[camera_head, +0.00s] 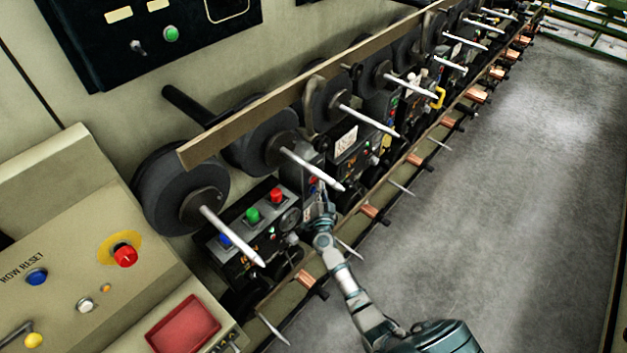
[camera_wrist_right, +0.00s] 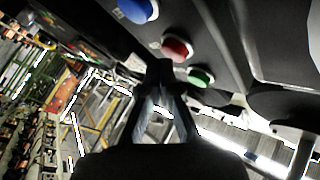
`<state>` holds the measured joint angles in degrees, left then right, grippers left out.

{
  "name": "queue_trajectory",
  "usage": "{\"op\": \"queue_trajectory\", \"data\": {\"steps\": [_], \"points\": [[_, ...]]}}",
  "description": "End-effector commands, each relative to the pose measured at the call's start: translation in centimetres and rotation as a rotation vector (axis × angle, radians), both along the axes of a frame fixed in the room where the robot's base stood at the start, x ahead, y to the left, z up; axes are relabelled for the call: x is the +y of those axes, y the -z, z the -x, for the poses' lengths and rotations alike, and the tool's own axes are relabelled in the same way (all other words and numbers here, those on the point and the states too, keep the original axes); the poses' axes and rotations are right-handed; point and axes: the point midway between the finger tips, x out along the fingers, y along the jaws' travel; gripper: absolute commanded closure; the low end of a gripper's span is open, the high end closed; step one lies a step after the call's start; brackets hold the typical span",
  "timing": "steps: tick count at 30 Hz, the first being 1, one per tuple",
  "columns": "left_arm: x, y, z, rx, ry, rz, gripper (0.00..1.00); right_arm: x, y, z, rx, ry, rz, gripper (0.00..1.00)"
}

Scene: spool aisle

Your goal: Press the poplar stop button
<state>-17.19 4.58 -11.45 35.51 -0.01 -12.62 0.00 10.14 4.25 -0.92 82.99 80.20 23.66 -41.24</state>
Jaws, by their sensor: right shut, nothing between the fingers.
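My right gripper (camera_head: 320,196) is shut and empty, reaching up from the lower right to the spool machine. In the wrist view its closed fingertips (camera_wrist_right: 160,70) point up at a dark panel, close to a red button (camera_wrist_right: 177,48); I cannot tell whether they touch. A blue button (camera_wrist_right: 138,8) and a green button (camera_wrist_right: 200,77) sit on either side of that red one. In the head view the nearest control box has a red (camera_head: 276,195), a green (camera_head: 252,214) and a blue button (camera_head: 226,240). I can read no poplar label. My left gripper is not in view.
A row of spools with pale spindles (camera_head: 315,170) juts out around the gripper, under a long rail (camera_head: 300,90). A console (camera_head: 70,240) at lower left has a red mushroom button (camera_head: 125,255) and a blue button (camera_head: 37,277). The grey floor (camera_head: 500,200) at right is clear.

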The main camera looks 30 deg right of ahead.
Motion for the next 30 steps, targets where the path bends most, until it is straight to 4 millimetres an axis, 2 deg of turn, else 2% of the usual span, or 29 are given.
{"op": "queue_trajectory", "data": {"steps": [21, 30], "points": [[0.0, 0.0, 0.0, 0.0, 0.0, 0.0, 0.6, 0.3, 0.0, -0.7, 0.0, 0.0, 0.001, 1.0], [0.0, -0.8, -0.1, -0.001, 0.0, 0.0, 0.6, -0.1, -0.1, 0.4, 0.0, 0.0, 0.001, 1.0]]}}
